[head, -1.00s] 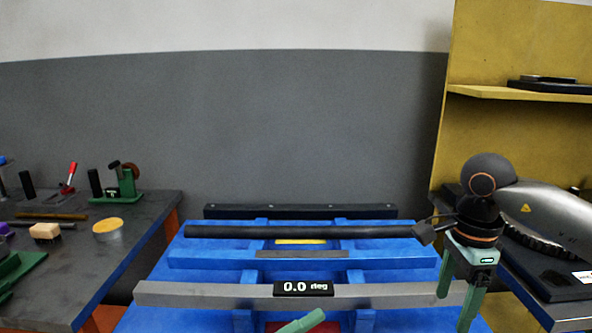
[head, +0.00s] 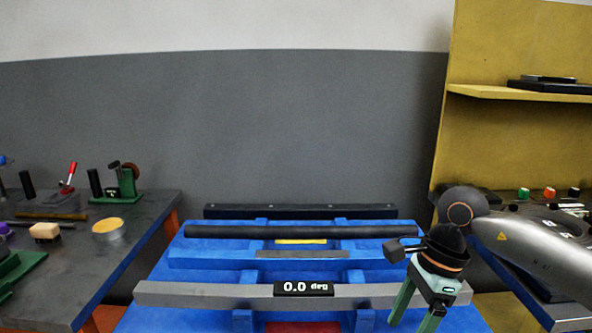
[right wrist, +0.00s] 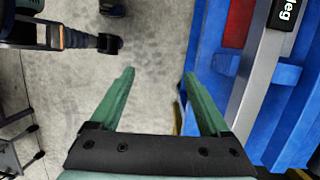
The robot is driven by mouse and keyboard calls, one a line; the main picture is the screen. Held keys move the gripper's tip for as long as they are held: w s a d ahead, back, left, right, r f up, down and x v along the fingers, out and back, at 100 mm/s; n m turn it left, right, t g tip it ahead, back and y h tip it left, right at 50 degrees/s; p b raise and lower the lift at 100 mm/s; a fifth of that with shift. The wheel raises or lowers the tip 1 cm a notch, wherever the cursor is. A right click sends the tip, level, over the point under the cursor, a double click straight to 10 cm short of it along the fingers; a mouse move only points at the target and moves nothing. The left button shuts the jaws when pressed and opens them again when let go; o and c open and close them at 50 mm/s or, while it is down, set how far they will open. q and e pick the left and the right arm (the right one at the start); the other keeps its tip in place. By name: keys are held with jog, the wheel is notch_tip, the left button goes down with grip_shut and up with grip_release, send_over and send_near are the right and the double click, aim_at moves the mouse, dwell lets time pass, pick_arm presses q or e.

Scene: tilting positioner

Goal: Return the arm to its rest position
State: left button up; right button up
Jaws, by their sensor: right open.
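My right gripper (head: 410,318) hangs fingers down at the lower right of the head view, over the right front part of the blue positioner (head: 205,262). In the right wrist view its green fingers (right wrist: 159,78) are spread apart with nothing between them, only bare floor behind. The positioner's grey front bar (head: 200,294) carries a black display (head: 304,288) showing 0.0. The display's edge also shows in the right wrist view (right wrist: 283,14), right of the fingers. My left gripper is out of view.
A workbench (head: 120,260) with tools and a yellow-topped tin (head: 108,228) stands at left. A yellow shelf (head: 520,94) rises at right. Coloured knobs (head: 550,193) show behind my right arm. Concrete floor (right wrist: 155,40) lies under the right gripper.

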jog(key=s+a+f+m+g+y, duration=0.1)
jog(key=s+a+g+y, duration=0.2)
jog(key=a, duration=0.5)
jog(key=s+a+f+m+y, duration=0.1)
jog(key=s+a+y, duration=0.35)
jog(key=a, duration=0.35)
jog(key=w+a+r+m+t+y, duration=0.1)
jog(key=a+r+m+t+y, duration=0.4)
jog(key=m+y, duration=0.55)
jog(key=w+d+f+m+t+h, duration=0.3)
jog(key=d+f+m+t+h, duration=0.4)
jog(key=m, duration=0.8)
jog(key=w+d+f+m+t+h, duration=0.4)
jog(key=f+m+t, duration=0.5)
jog(key=m, duration=0.6)
jog(key=s+d+f+m+g+h, duration=0.4)
jog(key=s+f+m, duration=0.1)
jog(key=s+f, duration=0.45)
jog(key=s+d+f+m+g+h, duration=0.3)
jog(key=s+f+m+g, duration=0.15)
jog(key=s+f, duration=0.45)
notch_tip(320, 180, up, 7)
jog(key=w+d+p, duration=0.1)
jog(key=d+p, duration=0.1)
jog(key=p, duration=0.7)
jog(key=shift+d+t+h, duration=0.2)
jog(key=shift+t+h, duration=0.1)
jog(key=shift+t, duration=0.15)
